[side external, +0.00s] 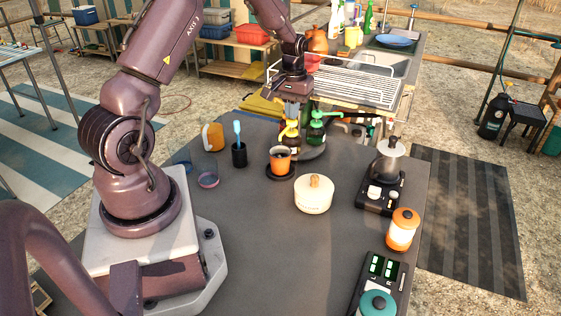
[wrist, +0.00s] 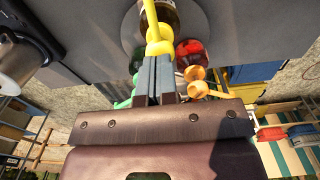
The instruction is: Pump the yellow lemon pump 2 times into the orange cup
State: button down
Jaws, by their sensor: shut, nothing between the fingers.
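The yellow lemon pump (side external: 289,133) tops a dark brown bottle behind the orange cup (side external: 280,165). The orange cup has a dark band and stands upright on a black saucer (side external: 272,174). The pump's yellow head also shows in the wrist view (wrist: 158,42), just beyond my fingertips. My gripper (side external: 292,117) points down above the yellow pump, with its fingers together and empty. In the wrist view, my fingertips (wrist: 157,58) are at the pump head; I cannot tell whether they touch it. The spout's end and the cup's inside are not clear.
A green pump bottle (side external: 316,130) stands close right of the yellow one, on a round grey tray (side external: 313,154). A red bottle (wrist: 188,50) with an orange pump (wrist: 200,80) is also close. A black tumbler (side external: 239,155) and a cream lidded pot (side external: 314,196) flank the cup.

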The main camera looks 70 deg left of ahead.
jog(key=shift+f, duration=1)
jog(key=shift+r, duration=1.85)
jog(key=shift+r, duration=2)
